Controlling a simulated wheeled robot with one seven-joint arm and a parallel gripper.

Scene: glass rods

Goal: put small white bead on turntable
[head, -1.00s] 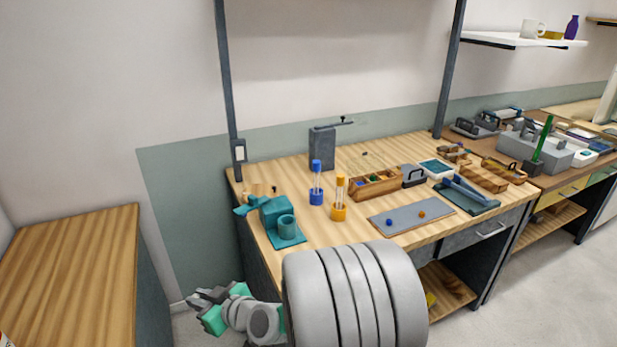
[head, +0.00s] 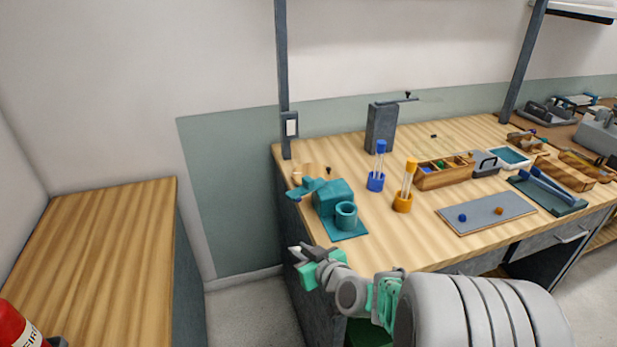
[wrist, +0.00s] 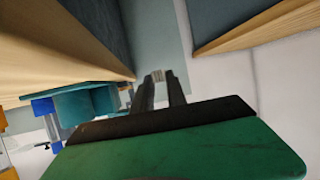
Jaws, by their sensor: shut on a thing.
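I cannot make out a turntable for certain in either view.
The teal device (head: 335,200) stands at the workbench's left end. Blue (head: 376,180) and orange (head: 403,200) rod holders, a grey mat (head: 485,212) and a wooden box (head: 432,180) are farther right. Another wooden table (head: 100,235) is at left, with a red extinguisher (head: 14,328).

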